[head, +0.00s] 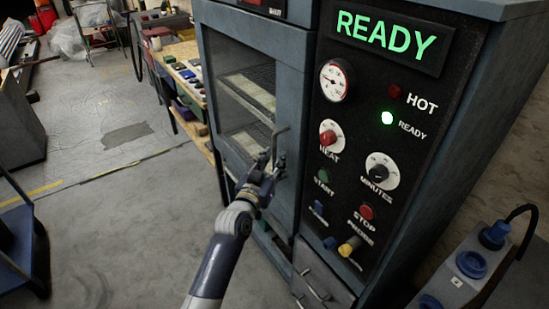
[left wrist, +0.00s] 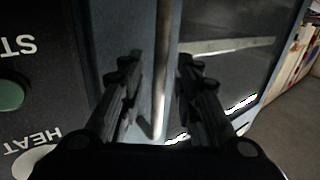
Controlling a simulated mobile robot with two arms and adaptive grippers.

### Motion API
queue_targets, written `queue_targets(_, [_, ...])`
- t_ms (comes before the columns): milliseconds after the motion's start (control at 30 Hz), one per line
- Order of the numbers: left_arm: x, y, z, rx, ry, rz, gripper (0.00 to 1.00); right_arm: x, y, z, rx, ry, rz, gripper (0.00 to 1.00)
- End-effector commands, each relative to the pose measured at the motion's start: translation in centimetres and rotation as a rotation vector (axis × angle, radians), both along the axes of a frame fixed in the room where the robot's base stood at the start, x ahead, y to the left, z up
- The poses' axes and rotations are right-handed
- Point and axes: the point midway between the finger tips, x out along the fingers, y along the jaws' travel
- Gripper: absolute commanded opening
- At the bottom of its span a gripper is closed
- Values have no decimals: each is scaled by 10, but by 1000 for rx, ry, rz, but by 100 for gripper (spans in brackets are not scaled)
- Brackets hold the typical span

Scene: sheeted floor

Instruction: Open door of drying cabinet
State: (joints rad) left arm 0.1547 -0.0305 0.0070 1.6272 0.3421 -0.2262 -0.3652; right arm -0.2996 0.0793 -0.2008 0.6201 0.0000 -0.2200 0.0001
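The drying cabinet (head: 473,130) is blue-grey, with a glazed door (head: 292,100) on its left part that looks closed. A metal bar handle (head: 284,132) stands upright near the door's right edge. My left gripper (head: 271,160) is at the lower part of the handle. In the left wrist view, the fingers of my left gripper (left wrist: 156,66) are apart, with the handle (left wrist: 162,50) running between them. A gap shows on both sides of the bar, so the fingers are not closed on it. My right gripper is not in view.
The black control panel (head: 338,120) right of the door has a lit READY sign, knobs and buttons. Drawers (head: 318,285) sit below. A workbench with small items (head: 187,72) stands behind on the left. Concrete floor (head: 110,220) is clear to the left. A socket box (head: 465,268) is at lower right.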

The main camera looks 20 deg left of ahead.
Motion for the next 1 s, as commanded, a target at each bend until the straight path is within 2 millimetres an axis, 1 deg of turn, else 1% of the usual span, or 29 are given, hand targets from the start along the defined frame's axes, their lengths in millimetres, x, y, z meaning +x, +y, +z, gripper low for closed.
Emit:
queue_targets(100, [8,-1,0,0,0,0,31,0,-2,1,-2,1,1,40])
queue_targets(200, [11,-1,0,0,0,0,31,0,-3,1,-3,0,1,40])
queue_targets(467, [12,-1,0,0,0,0,31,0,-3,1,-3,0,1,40])
queue_targets(567, [12,-1,0,0,0,0,10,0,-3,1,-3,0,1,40])
queue_targets(600, [12,-1,0,0,0,0,1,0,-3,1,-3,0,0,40])
queue_targets(633, [12,-1,0,0,0,0,0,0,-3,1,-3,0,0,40])
queue_targets(1000, [9,1,0,1,1,-6,0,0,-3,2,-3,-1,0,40])
